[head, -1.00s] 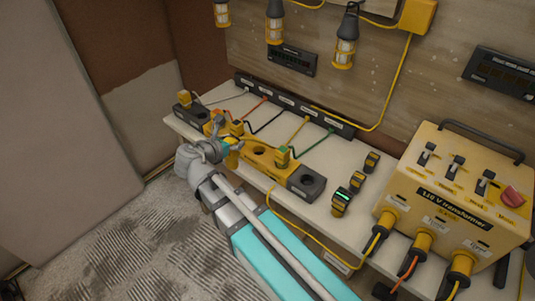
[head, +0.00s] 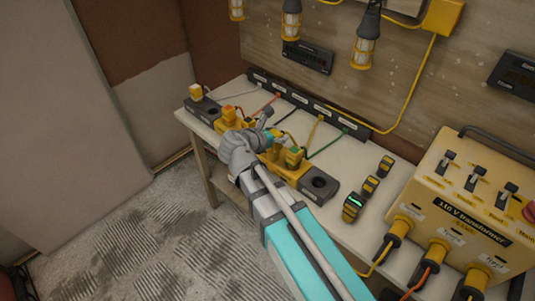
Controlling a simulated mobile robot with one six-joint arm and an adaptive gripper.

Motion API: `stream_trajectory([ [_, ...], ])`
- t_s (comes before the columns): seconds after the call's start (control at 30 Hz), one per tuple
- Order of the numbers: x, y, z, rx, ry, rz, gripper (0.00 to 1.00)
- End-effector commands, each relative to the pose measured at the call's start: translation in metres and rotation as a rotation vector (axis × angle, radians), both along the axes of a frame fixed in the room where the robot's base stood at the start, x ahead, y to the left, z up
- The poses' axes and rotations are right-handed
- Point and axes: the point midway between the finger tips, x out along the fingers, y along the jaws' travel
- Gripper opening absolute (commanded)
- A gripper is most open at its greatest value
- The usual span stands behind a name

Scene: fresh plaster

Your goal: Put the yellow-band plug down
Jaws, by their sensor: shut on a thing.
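My gripper (head: 270,137) is over the yellow and black socket row on the bench, shut on a yellow plug (head: 279,141) near the middle of the row. Its fingers and wrist hide much of this plug, and I cannot make out its band colour. I cannot tell whether the plug is seated in a socket or just above it. Another yellow plug (head: 293,157) stands upright just right of it. An orange-topped plug (head: 229,113) and a yellow plug (head: 196,91) stand farther left. The socket at the right end (head: 320,183) is empty.
Coloured cords run from the labelled black strip (head: 310,105) behind the sockets. Caged lamps (head: 367,45) hang above. Bare bench top shows right of the row.

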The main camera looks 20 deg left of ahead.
Motion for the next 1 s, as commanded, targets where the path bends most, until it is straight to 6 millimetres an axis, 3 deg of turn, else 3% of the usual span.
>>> stream_trajectory([
  [0.23, -0.001, 0.0, 0.001, 0.0, 0.0, 0.005, 0.18],
  [0.57, 0.011, -0.029, 0.004, -0.001, 0.0, 0.004, 0.18],
  [1.0, 0.016, -0.025, 0.001, -0.001, -0.001, 0.004, 0.18],
])
